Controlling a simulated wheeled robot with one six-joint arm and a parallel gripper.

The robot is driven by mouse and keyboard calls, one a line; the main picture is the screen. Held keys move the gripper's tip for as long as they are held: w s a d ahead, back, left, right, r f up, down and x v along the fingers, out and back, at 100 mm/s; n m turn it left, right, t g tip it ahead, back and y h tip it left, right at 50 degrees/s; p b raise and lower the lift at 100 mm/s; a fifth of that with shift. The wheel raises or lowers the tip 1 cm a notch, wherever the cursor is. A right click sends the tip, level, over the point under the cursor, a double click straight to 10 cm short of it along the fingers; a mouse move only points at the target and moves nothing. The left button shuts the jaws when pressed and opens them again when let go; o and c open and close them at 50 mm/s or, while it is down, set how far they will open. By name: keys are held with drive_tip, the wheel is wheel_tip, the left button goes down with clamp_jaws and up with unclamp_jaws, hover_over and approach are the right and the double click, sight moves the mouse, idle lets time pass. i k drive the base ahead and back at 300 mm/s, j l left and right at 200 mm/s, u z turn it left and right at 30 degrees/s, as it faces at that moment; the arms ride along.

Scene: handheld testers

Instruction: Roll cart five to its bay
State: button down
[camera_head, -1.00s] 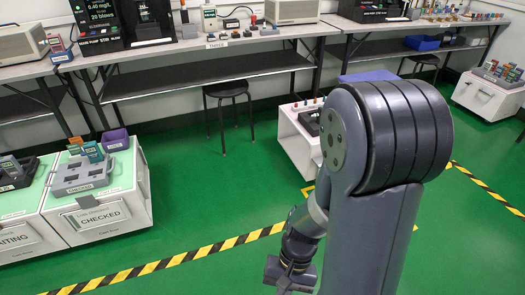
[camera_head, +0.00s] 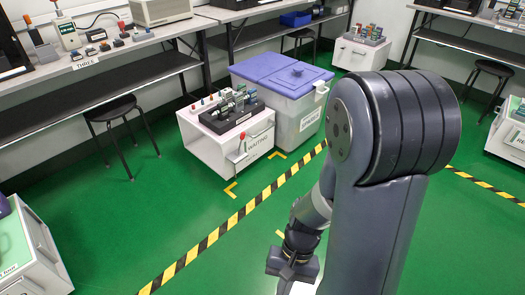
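No cart number is readable, so I cannot tell which one is cart five. A white cart (camera_head: 205,150) marked WAITING stands in the middle, with a black rack (camera_head: 232,116) of small testers on top. Other white carts show at the back (camera_head: 356,54), at the right edge (camera_head: 507,140) and at the lower left edge (camera_head: 30,262). Yellow corner marks (camera_head: 231,190) lie on the floor by the WAITING cart. My gripper (camera_head: 291,268) hangs low, apart from these carts. Its fingertips are not clear, and a white surface shows just below it.
A grey bin (camera_head: 300,105) with purple lids stands beside the WAITING cart. Black-and-yellow tape (camera_head: 240,215) crosses the green floor. Stools stand at left (camera_head: 115,105) and right (camera_head: 495,68), by benches (camera_head: 130,48). Open floor lies left of the tape.

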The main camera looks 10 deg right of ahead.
sight(219, 153)
drive_tip(key=i+z, duration=0.25)
drive_tip(key=i, duration=0.7)
drive_tip(key=i+j+z, duration=0.25)
drive_tip(key=i, duration=0.7)
drive_tip(key=l, duration=0.1)
